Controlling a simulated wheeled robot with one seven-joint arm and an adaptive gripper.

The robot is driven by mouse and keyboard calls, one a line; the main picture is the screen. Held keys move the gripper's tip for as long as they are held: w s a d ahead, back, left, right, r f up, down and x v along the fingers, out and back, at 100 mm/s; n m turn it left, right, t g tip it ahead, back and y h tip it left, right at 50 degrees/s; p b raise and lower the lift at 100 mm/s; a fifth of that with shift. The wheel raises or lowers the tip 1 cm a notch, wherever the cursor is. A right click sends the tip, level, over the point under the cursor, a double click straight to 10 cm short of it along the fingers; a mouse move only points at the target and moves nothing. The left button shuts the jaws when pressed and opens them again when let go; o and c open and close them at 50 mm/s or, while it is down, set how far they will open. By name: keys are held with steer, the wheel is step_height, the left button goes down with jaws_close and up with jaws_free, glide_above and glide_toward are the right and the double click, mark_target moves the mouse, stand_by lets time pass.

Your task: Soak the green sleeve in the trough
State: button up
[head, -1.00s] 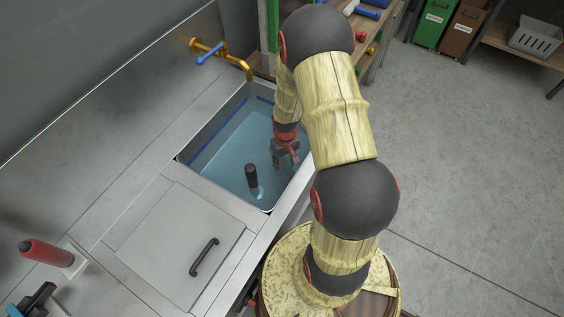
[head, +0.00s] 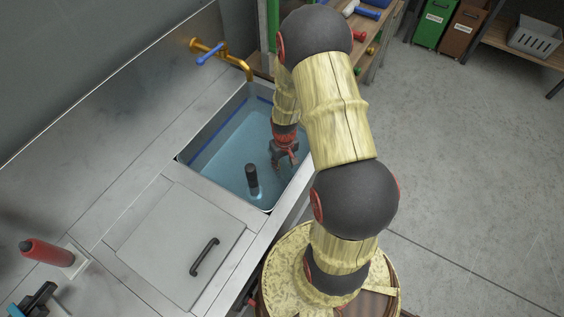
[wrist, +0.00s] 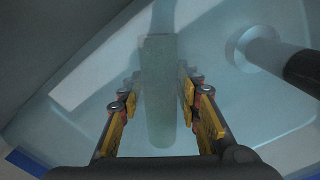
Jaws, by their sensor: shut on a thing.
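The trough (head: 200,165) is a steel basin sunk in the counter and holds blue water (head: 225,150). My gripper (head: 284,160) is over the right side of the trough, low at the water, in the head view. In the wrist view my gripper (wrist: 160,100) has its fingers on both sides of a dull grey-green sleeve (wrist: 158,95), shut on it. The sleeve looks pale and blurred, as if seen through water; how deep it sits I cannot tell. In the head view I cannot make out the sleeve.
A dark-topped upright pipe (head: 252,178) stands in the trough, left of my gripper; it also shows in the wrist view (wrist: 295,65). A brass tap (head: 230,58) with a blue handle is at the back. A lid with a black handle (head: 204,257) and a red bottle (head: 46,253) are nearer.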

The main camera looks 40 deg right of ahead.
mark_target(285, 164)
steer(key=shift+w+d, duration=0.1)
steer(key=shift+d, duration=0.3)
steer(key=shift+r, duration=0.15)
step_height(285, 164, up, 20)
steer(key=p, duration=1.4)
stand_by(1.4)
